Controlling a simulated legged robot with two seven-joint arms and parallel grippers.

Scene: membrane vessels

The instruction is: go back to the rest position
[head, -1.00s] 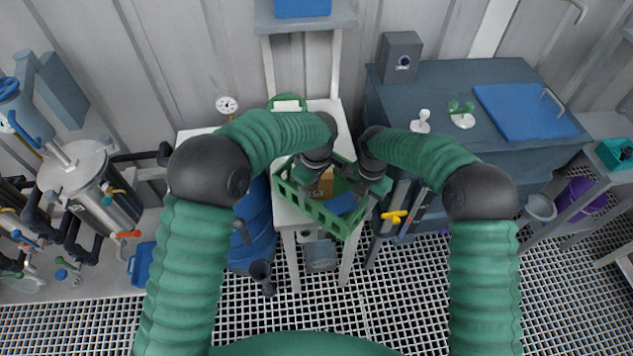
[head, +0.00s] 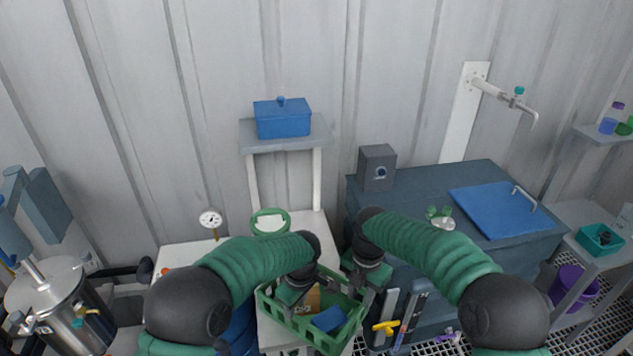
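A green crate (head: 322,337) stands at the front of the narrow white table, in the lower middle of the head view. It holds a brown box (head: 313,297) and a blue item (head: 329,319). My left gripper (head: 289,297) points down at the crate's left back part. My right gripper (head: 368,278) points down at its right back corner. Both grippers are very close to the crate's rim. Their fingertips are mostly hidden by their own bodies and the crate, so I cannot tell whether they grip it.
A blue lidded box (head: 283,120) sits on a raised shelf behind. A dark blue cabinet (head: 420,187) with a grey box (head: 377,168) and a blue panel (head: 494,208) stands to the right. A steel vessel (head: 55,305) stands at the left. A pressure gauge (head: 210,219) is near the wall.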

